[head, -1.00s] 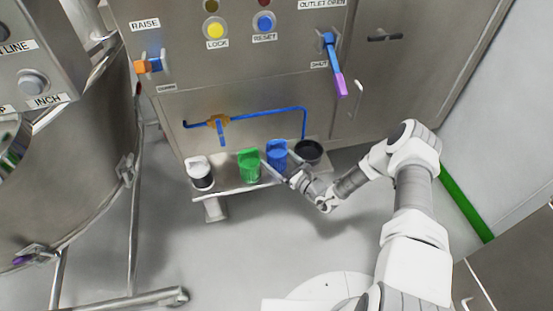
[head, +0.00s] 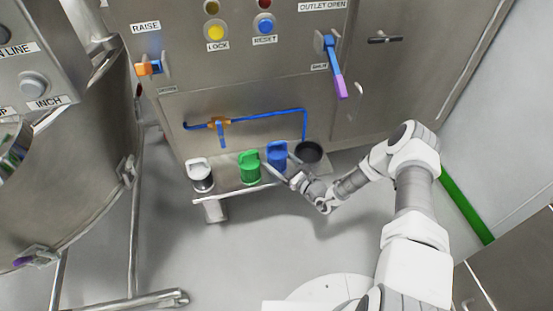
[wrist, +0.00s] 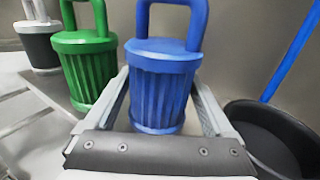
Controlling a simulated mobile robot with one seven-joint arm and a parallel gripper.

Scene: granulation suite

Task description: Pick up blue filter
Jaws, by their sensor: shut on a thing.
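The blue filter (head: 277,154) is a ribbed blue cylinder with a loop handle on top, on a low shelf (head: 235,187) against the steel cabinet. In the wrist view the blue filter (wrist: 160,85) stands upright between the two fingers of my gripper (wrist: 162,100). My gripper (head: 279,166) is shut on its body in the head view. Whether its base touches the shelf is hard to tell.
A green filter (head: 249,167) stands just left of the blue one, and a white-and-dark filter (head: 201,175) farther left. A black round bowl (head: 309,151) sits close on the right. A blue pipe (head: 265,112) runs along the cabinet above.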

